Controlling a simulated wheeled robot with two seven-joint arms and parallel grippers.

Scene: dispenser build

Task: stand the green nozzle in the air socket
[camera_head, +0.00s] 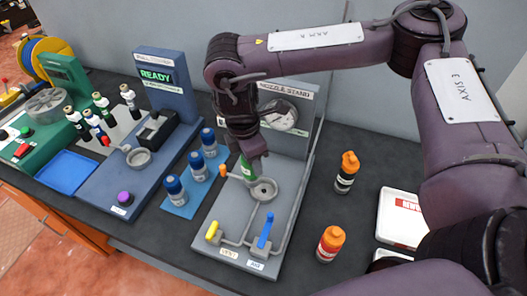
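The green nozzle (246,168) is a small green piece at the tip of my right gripper (252,155), which comes down from above over the nozzle stand (212,212). The gripper appears shut on the nozzle, whose upper part is hidden by the fingers. The nozzle's lower end is near the back left edge of a round grey cup (263,190) on the stand; I cannot tell whether they touch. A pipe leads from the cup to the front valves. A blue lever (265,230) is behind the AIR label, and a yellow lever (213,230) is behind the VENT label. My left gripper is out of view.
A gauge (281,114) is on the stand's back panel. Several blue-capped bottles (198,166) stand on a blue mat at left. Two orange-capped bottles (331,243) stand at right, near a white box (403,217). A station with a READY screen (156,76) is farther left.

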